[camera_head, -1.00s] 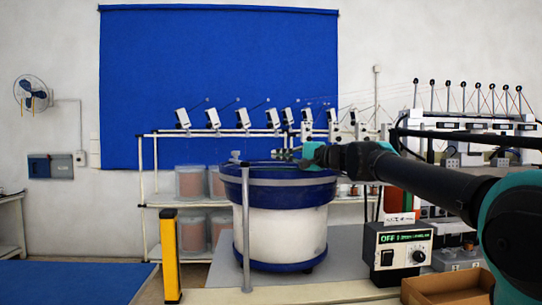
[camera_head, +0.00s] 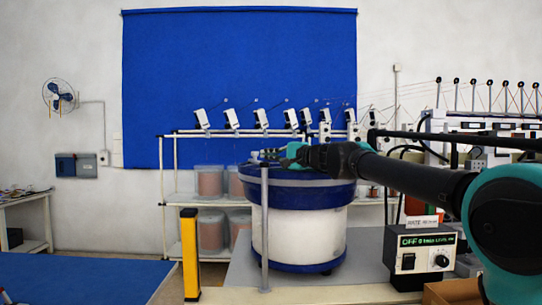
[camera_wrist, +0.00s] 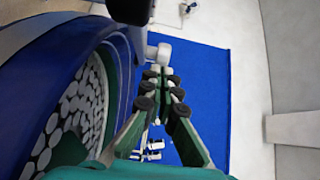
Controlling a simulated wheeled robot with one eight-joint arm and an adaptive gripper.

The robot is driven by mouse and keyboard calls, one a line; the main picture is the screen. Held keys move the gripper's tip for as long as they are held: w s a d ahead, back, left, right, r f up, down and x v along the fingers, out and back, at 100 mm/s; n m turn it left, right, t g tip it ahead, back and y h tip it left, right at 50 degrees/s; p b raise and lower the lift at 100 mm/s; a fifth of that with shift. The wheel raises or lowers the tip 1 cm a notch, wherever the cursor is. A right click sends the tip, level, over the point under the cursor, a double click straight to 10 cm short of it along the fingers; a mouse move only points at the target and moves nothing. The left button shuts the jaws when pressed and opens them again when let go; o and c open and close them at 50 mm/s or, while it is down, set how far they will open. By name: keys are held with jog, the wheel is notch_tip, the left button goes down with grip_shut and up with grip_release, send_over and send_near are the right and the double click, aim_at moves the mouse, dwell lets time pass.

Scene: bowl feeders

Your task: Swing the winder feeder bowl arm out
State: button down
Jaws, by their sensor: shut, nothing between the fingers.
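The winder feeder bowl (camera_head: 345,190) is blue over a white drum, left of centre in the head view. In the wrist view its curved blue wall (camera_wrist: 62,88) fills the left, with many white round pieces inside. A thin grey post (camera_head: 264,232) stands in front of it. My gripper (camera_head: 258,156) is by the post's top, above the bowl's near-left rim. In the wrist view my gripper (camera_wrist: 160,75) is shut and empty, its tips just below a pale rounded knob (camera_wrist: 164,53). I cannot tell whether they touch. The bowl arm itself is mostly hidden.
A control box (camera_head: 424,256) reading OFF stands right of the bowl, below my arm. A yellow post (camera_head: 190,254) stands at the left. Racks with spools (camera_head: 209,232) and tensioners are behind. A blue mat (camera_head: 80,278) covers the lower left.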

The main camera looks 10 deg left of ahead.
aim_at(255, 160)
jog(key=shift+a+n+g+y, duration=0.45)
jog(key=shift+n+g, duration=0.15)
jog(key=shift+g, duration=0.2)
jog(key=shift+s+a+n+g+y, duration=0.15)
jog(key=shift+a+n+g+y, duration=0.2)
jog(key=shift+g, duration=0.35)
jog(key=shift+s+a+n+g+y, duration=0.1)
jog(key=shift+a+n+g, duration=0.25)
jog(key=shift+n+g, duration=0.3)
jog(key=a+n+g, duration=0.1)
jog(key=g, duration=0.1)
jog(key=s+a+n+g, duration=0.1)
jog(key=g, duration=0.1)
jog(key=shift+s+a+n+g, duration=0.6)
jog(key=shift+n+g, duration=0.2)
jog(key=shift+g, duration=0.35)
jog(key=shift+s+a+n+g, duration=0.45)
jog(key=shift+s+n+g, duration=0.3)
jog(key=shift+g, duration=0.35)
